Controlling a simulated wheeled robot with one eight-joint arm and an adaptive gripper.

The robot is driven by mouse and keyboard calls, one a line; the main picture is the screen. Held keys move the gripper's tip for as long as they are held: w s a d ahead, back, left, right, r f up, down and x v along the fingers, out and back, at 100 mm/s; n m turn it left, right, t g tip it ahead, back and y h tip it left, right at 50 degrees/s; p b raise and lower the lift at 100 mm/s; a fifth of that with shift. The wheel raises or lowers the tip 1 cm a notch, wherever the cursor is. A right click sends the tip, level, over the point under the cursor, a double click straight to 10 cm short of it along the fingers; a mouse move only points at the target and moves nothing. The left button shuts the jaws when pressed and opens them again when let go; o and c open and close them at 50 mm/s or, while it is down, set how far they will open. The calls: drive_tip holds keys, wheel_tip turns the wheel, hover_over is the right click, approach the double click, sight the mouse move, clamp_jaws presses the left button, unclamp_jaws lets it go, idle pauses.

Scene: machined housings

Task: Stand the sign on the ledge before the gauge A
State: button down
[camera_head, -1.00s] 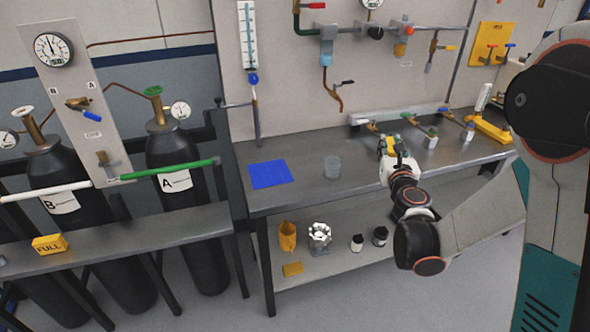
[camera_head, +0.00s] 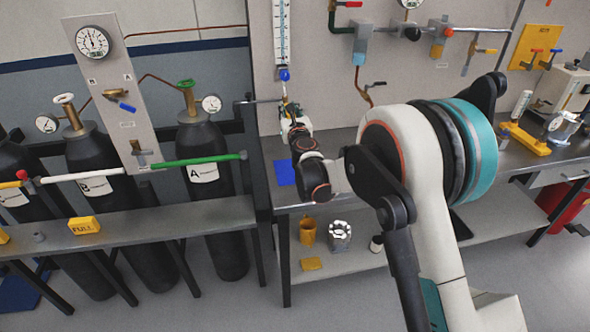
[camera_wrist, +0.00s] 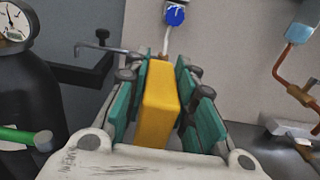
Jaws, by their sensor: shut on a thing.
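My gripper (camera_wrist: 162,72) is shut on a yellow block-shaped sign (camera_wrist: 160,95), held between its teal finger pads in the wrist view. No lettering shows on the side facing the camera. In the head view my gripper (camera_head: 292,115) is above the left end of the workbench, to the right of gauge A. Gauge A (camera_head: 211,103) is the small round dial beside the black cylinder marked A (camera_head: 205,170). The grey ledge (camera_head: 185,213) runs in front of the cylinders. A yellow sign reading FULL (camera_head: 85,226) stands on it, left of cylinder A.
A green bar (camera_head: 195,160) and a white bar (camera_head: 95,174) run above the ledge. A blue mat (camera_head: 284,172) lies on the workbench under my arm. The ledge before cylinder A is clear. A valve panel (camera_head: 120,95) stands left of gauge A.

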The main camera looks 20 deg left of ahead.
drive_tip(key=shift+s+a+f, duration=0.15)
drive_tip(key=shift+a+f, duration=0.05)
drive_tip(key=shift+a, duration=0.25)
wheel_tip(320, 180, down, 20)
drive_tip(key=b, duration=0.5)
drive_tip(key=shift+r+b, duration=0.25)
drive_tip(key=shift+b, duration=0.05)
drive_tip(key=shift+f, duration=0.2)
drive_tip(key=c, duration=1.3)
unclamp_jaws()
drive_tip(key=shift+r, duration=0.1)
